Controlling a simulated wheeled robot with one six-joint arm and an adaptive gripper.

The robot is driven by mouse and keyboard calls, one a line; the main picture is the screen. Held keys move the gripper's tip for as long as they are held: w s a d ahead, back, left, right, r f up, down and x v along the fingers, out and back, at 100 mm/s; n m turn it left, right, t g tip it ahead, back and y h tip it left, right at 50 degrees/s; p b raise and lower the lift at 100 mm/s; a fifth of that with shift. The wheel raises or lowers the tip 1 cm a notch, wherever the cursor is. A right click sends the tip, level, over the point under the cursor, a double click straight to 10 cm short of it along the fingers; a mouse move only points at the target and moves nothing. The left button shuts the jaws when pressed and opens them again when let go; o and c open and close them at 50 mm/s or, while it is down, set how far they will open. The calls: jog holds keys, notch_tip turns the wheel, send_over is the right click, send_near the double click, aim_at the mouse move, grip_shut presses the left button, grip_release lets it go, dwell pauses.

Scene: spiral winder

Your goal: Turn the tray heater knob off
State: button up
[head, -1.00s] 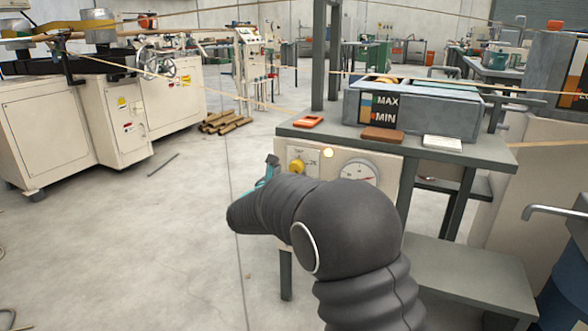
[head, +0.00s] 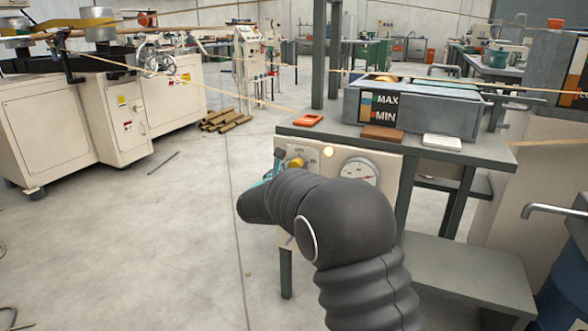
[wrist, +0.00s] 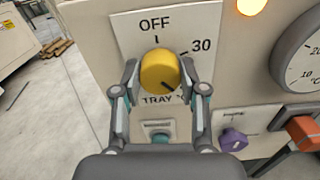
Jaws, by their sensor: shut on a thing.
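The yellow tray heater knob (wrist: 160,66) sits on a white plate (wrist: 205,20) marked OFF at the top, 30 at the right and TRAY below. A dark mark on the knob points to the lower right, away from OFF. My gripper (wrist: 159,72) is shut on the knob, one finger on each side. In the head view the knob (head: 296,162) shows partly past my gripper (head: 281,166), and my wrist hides the lower panel.
A round gauge (head: 358,171) is right of the knob. Below are a purple knob (wrist: 233,140) and an orange-red handle (wrist: 303,132). The bench top (head: 480,152) overhangs the panel and carries a grey bath (head: 425,108).

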jog(key=shift+f, duration=0.1)
jog(key=shift+n+p, duration=3)
jog(key=shift+n, duration=11)
